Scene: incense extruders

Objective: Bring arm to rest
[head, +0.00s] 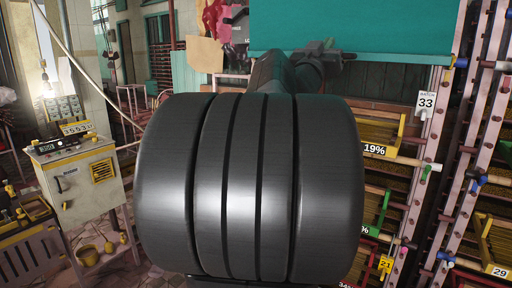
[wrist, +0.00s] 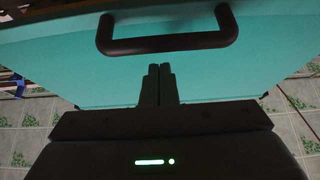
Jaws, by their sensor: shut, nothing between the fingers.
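In the wrist view my gripper (wrist: 160,69) has its two dark fingers side by side, shut with no gap and nothing held. The fingers point at a teal panel (wrist: 220,75) that bears a dark bar handle (wrist: 168,43). The handle lies beyond the fingertips and is not gripped. I cannot tell whether the tips touch the panel. In the head view my dark arm reaches away toward a teal panel (head: 350,25) at the upper right. A large grooved dark body fills the middle and hides much of the arm.
Racks with yellow trays (head: 372,130) and coloured pegs stand at the right. Patterned floor tiles (wrist: 300,125) show at the sides in the wrist view.

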